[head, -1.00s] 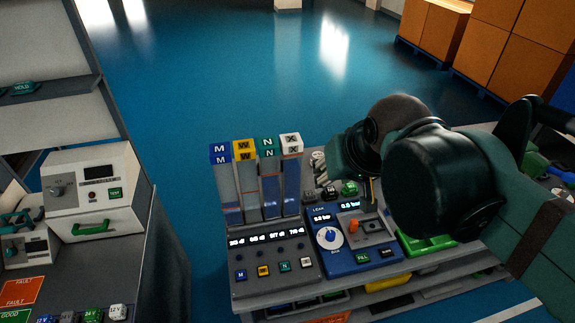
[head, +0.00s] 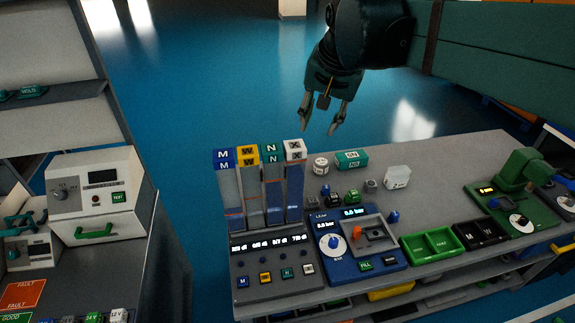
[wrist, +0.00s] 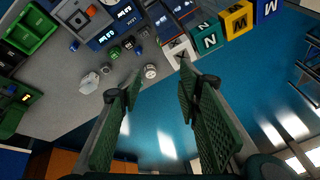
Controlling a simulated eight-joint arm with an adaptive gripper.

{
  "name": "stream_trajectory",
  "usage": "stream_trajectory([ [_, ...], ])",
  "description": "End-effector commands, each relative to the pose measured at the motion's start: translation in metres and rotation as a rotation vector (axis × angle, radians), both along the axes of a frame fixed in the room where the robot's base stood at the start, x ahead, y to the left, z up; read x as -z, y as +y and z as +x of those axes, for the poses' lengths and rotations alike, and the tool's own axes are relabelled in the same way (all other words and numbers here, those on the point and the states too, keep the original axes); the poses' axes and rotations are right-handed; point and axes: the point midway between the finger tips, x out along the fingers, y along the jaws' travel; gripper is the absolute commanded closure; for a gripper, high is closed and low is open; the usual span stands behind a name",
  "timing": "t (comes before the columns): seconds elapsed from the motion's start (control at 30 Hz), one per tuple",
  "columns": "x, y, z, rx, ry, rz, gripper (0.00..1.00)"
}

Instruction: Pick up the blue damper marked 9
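No 9 can be read on anything, so I cannot tell which blue piece is the damper marked 9. Small blue pieces stand on the grey bench (head: 425,187): one behind the blue leak tester (head: 340,268), at its back left (head: 325,189), and one near its right edge (head: 393,216). My gripper (head: 322,128) is open and empty, fingers pointing down, beyond the bench's back edge in the head view. In the wrist view its two green padded fingers (wrist: 155,90) are spread apart with nothing between them.
Four columns topped M, W, N and X (head: 293,150) stand at the back left. A white round piece (head: 320,166), a green box (head: 351,160) and a clear block (head: 396,177) lie behind the tester. Green and black trays (head: 432,245) and a green machine (head: 520,185) are to the right.

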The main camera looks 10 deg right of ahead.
Motion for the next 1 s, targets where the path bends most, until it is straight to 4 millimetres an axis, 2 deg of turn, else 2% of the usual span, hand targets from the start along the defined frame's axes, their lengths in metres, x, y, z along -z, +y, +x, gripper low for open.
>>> stream_trajectory([
  [0.1,-0.005,0.0,0.023,0.052,0.022,0.021,0.66],
  [0.47,-0.01,-0.001,0.088,0.218,0.089,0.081,0.66],
  [1.0,0.003,-0.003,0.186,0.474,0.189,0.147,0.66],
])
